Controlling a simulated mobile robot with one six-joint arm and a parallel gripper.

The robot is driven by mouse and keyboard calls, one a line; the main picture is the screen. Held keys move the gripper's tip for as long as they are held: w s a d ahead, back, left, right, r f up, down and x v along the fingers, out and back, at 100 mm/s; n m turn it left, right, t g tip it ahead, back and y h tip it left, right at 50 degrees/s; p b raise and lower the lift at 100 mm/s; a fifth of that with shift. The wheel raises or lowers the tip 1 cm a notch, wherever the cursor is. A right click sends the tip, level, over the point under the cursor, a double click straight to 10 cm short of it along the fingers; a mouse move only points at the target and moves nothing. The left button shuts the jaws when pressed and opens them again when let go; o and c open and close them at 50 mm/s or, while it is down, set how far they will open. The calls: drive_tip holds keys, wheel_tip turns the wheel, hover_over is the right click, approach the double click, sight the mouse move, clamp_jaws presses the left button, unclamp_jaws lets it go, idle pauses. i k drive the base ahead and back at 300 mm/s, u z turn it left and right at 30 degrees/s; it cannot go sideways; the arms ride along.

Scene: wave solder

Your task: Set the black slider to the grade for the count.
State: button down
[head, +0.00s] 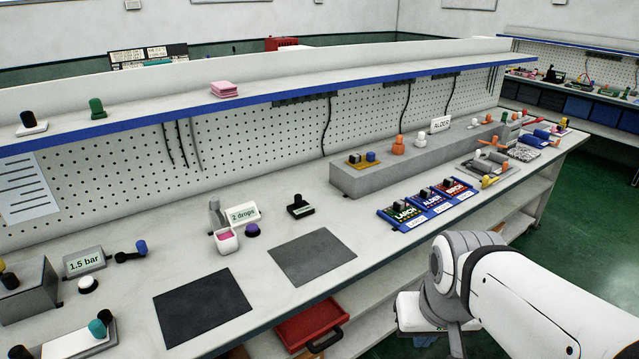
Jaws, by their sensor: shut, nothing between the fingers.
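I cannot tell for certain which piece is the black slider. A small black block on a dark base (300,206) with a pale label stands in the middle of the bench. A black knob (18,352) shows at the lower left edge, by a white block (68,345) with a teal knob. Three labelled plates, LARCH (404,219), ALDER (433,205) and BIRCH (456,192), each carry a dark upright piece. No grade marks or count are readable on a slider. My arm enters at the lower right; its gripper fingers do not show.
Signs read "2 drops" (243,213), "1.5 bar" (84,262) and "ALDER" (441,123). A pink-filled cup (226,241) stands near two dark mats (203,305) (312,256). A long grey raised block (418,165) fills the back right. A red tray (311,324) sits below the bench edge.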

sight(301, 209)
drive_tip(key=u, duration=0.05)
drive_tip(key=i, duration=1.3)
drive_tip(key=u, duration=0.65)
